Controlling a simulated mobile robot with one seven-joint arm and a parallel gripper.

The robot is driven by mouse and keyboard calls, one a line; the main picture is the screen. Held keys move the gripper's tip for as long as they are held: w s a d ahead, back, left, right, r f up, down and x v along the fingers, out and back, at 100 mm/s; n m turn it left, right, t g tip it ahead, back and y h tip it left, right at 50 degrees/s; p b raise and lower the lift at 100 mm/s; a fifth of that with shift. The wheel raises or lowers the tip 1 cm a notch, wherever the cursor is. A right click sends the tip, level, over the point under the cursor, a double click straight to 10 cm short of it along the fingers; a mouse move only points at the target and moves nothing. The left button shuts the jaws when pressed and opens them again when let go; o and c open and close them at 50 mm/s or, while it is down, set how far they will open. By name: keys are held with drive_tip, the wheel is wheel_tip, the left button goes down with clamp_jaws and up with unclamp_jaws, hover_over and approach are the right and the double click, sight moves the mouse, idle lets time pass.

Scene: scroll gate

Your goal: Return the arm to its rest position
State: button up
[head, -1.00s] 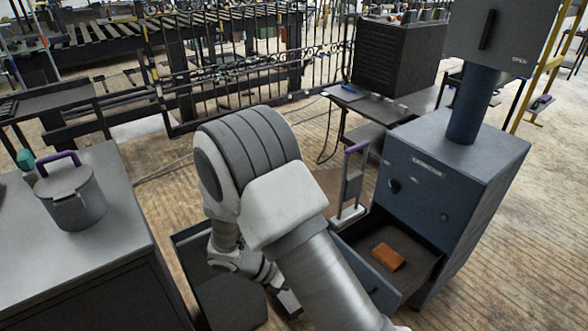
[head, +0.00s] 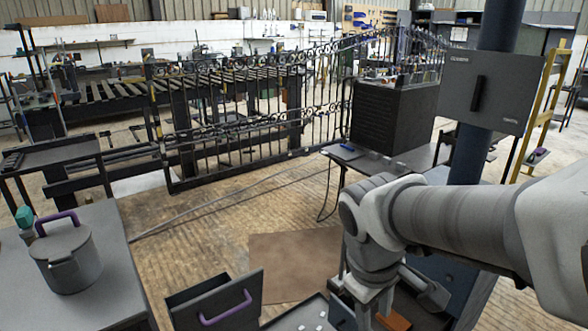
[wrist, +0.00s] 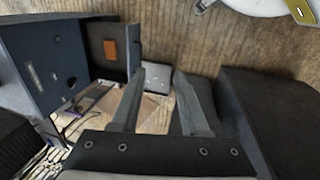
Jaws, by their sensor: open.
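My gripper (head: 372,308) hangs at the lower right of the head view, with my arm reaching in from the right edge. In the wrist view its two fingers (wrist: 160,78) are apart, with nothing held between them. The blue cabinet (head: 462,278) stands behind my arm and is largely hidden by it. In the wrist view the cabinet (wrist: 48,62) is at the left, with an open drawer holding an orange-brown block (wrist: 110,50). The block (head: 396,322) shows just right of my gripper in the head view, partly cut off.
A dark box with a purple handle (head: 228,312) is at the bottom centre. A grey tray with small white pieces (head: 292,318) lies beside it. A lidded pot (head: 66,262) stands on the left counter (head: 112,290). An iron gate (head: 235,120) stands behind. Open floor (head: 200,232) lies between.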

drive_tip(key=s+d+r+m+t+y, duration=0.2)
drive_tip(key=s+r+m+t, duration=0.2)
drive_tip(key=s+r+m, duration=0.25)
wheel_tip(320, 180, up, 21)
drive_tip(key=p, duration=2.2)
drive_tip(key=shift+w+a+r+m, duration=0.2)
drive_tip(key=shift+w+a+m, duration=0.05)
drive_tip(key=shift+w+m, duration=0.15)
